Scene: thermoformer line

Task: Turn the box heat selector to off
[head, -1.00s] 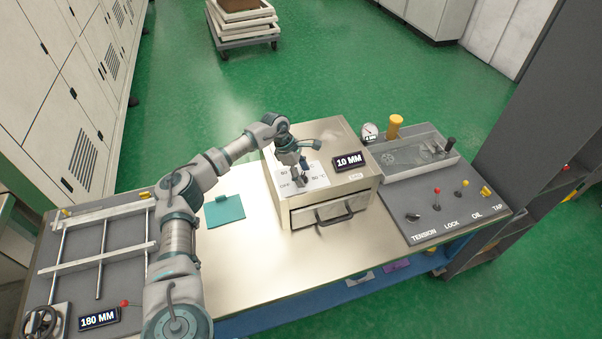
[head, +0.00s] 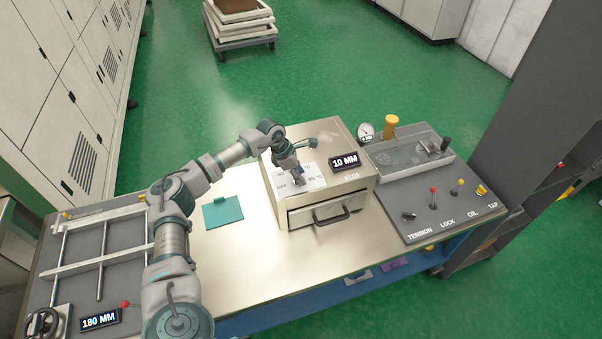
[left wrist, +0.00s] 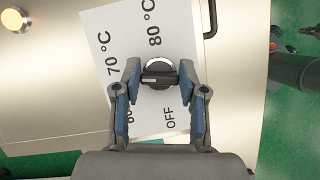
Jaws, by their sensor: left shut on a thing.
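The heat box (head: 329,135) is a metal box on the bench with a drawer handle at its front. A white label plate (head: 316,184) on its top carries OFF and temperature marks. In the left wrist view, the heat selector (left wrist: 158,66) is a round dark knob with a bar grip on this plate (left wrist: 108,28). The bar lies level across the picture; I cannot tell for sure which end points. My left gripper (head: 297,179) is over the selector and hides most of it in the head view. Its fingers, in the wrist view (left wrist: 158,84), are shut on the bar from both sides.
A 10 MM display (head: 345,161) sits on the box top. A teal pad (head: 223,212) lies left of the box. A control panel (head: 422,218) with levers is at the right, and a rod frame (head: 99,262) at the left.

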